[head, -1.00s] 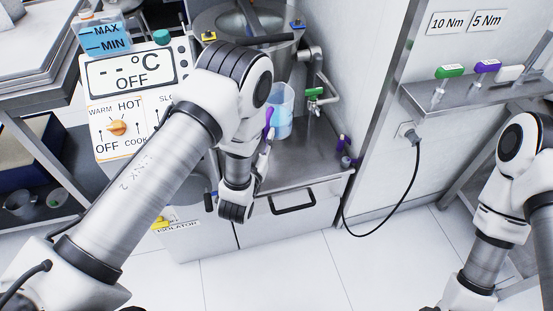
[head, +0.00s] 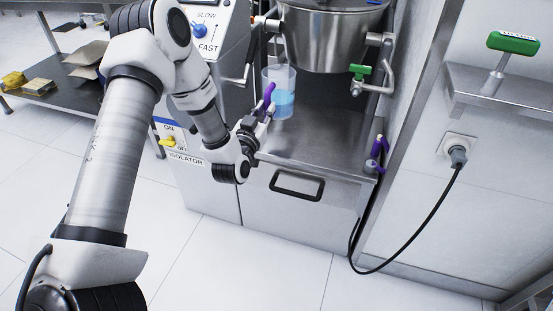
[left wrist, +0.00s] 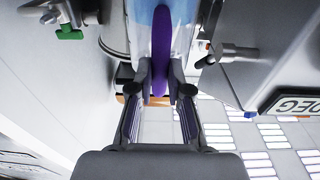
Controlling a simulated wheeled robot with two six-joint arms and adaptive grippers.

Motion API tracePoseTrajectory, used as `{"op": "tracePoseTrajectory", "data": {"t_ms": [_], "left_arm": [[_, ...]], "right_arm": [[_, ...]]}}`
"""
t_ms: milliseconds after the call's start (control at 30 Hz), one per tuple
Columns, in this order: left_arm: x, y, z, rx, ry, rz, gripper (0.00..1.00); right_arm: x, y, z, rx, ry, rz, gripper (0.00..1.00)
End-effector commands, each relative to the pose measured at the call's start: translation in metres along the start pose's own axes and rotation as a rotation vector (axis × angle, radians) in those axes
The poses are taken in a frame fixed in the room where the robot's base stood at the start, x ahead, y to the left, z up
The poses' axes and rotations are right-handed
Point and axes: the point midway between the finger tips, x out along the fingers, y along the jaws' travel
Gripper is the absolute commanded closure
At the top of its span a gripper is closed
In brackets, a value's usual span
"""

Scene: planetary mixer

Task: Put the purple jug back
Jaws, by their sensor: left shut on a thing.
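The purple jug (head: 283,92) is a clear vessel with a purple handle and blue liquid inside. It is upright over the left part of the steel shelf under the mixer bowl; I cannot tell whether its base touches the shelf. My left gripper (head: 263,112) is shut on its purple handle. In the left wrist view the purple handle (left wrist: 161,45) sits between the two fingers (left wrist: 159,85). My right gripper is not in view.
The steel mixer bowl (head: 335,38) hangs above the shelf (head: 318,150). A green-handled tap (head: 358,72) is right of the jug. A purple-handled fitting (head: 377,152) is at the shelf's right edge. A black cable (head: 430,215) hangs from the wall socket.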

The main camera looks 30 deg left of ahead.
Motion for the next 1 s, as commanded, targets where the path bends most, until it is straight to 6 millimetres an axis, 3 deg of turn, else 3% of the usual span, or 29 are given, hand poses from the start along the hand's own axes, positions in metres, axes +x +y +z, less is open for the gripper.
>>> {"op": "tracePoseTrajectory", "data": {"t_ms": [33, 133, 300, 600, 867, 900, 933, 967, 1000], "left_arm": [[0.000, -0.004, 0.008, -0.003, 0.007, -0.004, 1.00], [-0.001, -0.007, 0.018, -0.002, 0.005, -0.005, 1.00], [-0.004, -0.007, 0.056, -0.001, 0.002, -0.004, 1.00], [-0.008, -0.007, 0.100, -0.001, 0.004, -0.004, 1.00], [-0.008, -0.007, 0.104, -0.003, 0.005, -0.004, 1.00], [-0.009, -0.007, 0.105, -0.003, 0.002, -0.004, 0.79], [-0.008, -0.007, 0.105, -0.003, 0.002, -0.004, 0.68], [-0.008, -0.007, 0.105, -0.003, 0.002, -0.005, 0.58], [-0.008, -0.007, 0.105, -0.003, 0.002, -0.005, 0.58]], "right_arm": [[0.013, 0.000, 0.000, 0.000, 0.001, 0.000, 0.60], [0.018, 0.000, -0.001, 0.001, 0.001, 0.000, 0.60], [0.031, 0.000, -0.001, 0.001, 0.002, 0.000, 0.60], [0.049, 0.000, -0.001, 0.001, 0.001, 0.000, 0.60], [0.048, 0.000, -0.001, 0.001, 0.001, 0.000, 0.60], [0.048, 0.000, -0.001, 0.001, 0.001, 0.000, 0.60], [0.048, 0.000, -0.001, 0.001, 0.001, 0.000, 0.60], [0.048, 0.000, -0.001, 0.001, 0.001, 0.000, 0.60], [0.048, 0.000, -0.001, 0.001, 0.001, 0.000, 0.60]]}}
